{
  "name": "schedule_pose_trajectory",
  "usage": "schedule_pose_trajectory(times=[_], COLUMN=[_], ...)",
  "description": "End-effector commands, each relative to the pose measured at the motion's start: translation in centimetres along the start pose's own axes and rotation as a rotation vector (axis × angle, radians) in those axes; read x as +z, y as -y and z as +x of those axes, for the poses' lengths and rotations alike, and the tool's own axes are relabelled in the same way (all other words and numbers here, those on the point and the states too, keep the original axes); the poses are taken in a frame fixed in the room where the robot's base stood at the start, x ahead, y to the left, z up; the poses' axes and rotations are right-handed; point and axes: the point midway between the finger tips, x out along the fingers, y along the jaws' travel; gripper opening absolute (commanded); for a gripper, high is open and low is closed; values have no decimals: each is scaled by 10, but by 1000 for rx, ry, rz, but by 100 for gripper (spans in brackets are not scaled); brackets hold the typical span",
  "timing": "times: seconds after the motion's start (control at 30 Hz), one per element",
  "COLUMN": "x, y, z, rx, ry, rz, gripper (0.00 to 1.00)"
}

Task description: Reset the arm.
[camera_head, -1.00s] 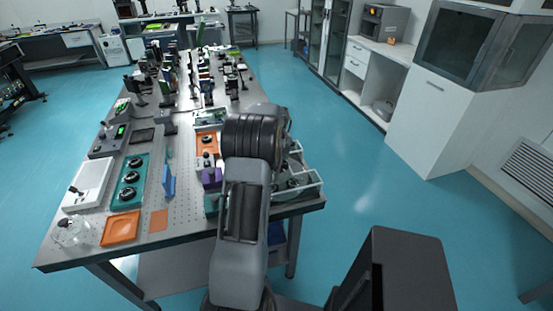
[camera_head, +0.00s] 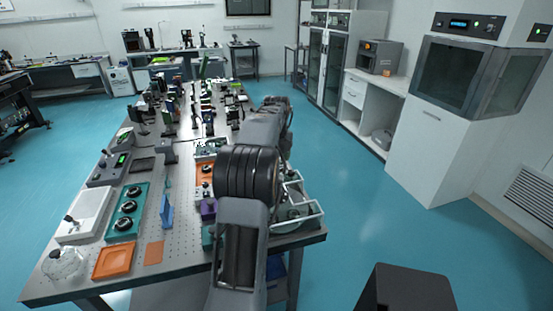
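My arm (camera_head: 246,180) rises from the bottom middle of the head view and reaches forward over the right side of the optical table (camera_head: 187,223).
A white wire basket (camera_head: 298,208) stands close to the right of my arm on the table. An orange tray (camera_head: 113,262), a teal panel with black knobs (camera_head: 127,210) and a glass vessel (camera_head: 62,264) lie left.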

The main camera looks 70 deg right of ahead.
Motion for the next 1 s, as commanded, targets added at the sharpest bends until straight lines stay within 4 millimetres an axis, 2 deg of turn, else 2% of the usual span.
schedule_pose_trajectory(times=[0.77, 0.87, 0.93, 1.0], x=[0, 1, 3, 2], y=[0, 1, 4, 2], z=[-3, -3, -2, 12], rx=[0, -8, -23, -19], ry=[0, 6, 14, 10], rz=[-23, -122, -252, -427], gripper=[69, 69, 69, 69])
